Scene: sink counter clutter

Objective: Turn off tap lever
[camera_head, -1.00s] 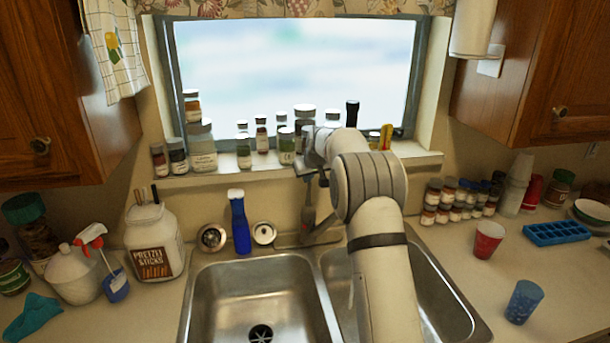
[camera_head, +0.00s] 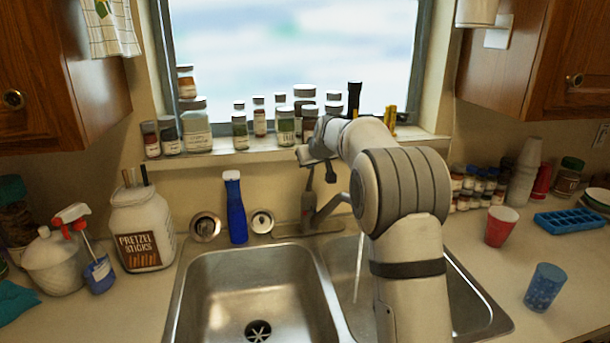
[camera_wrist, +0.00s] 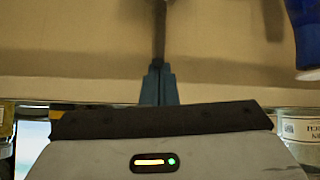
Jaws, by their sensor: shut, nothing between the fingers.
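The tap (camera_head: 312,212) stands behind the double sink, its grey lever (camera_head: 308,182) pointing up. A thin pale stream of water (camera_head: 359,262) falls from the spout into the right basin. My gripper (camera_wrist: 158,68) is shut and empty. In the head view it is at the top of the lever, below the windowsill. In the wrist view its blue fingers are in line with the dark upright lever (camera_wrist: 159,30). I cannot tell whether they touch. My arm hides part of the spout and right basin.
A blue bottle (camera_head: 236,208) stands left of the tap, with a pretzel jar (camera_head: 140,230) further left. Several spice jars (camera_head: 285,125) line the windowsill close behind my gripper. The left basin (camera_head: 250,290) is empty. A red cup (camera_head: 500,226) and blue cup (camera_head: 544,287) stand at right.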

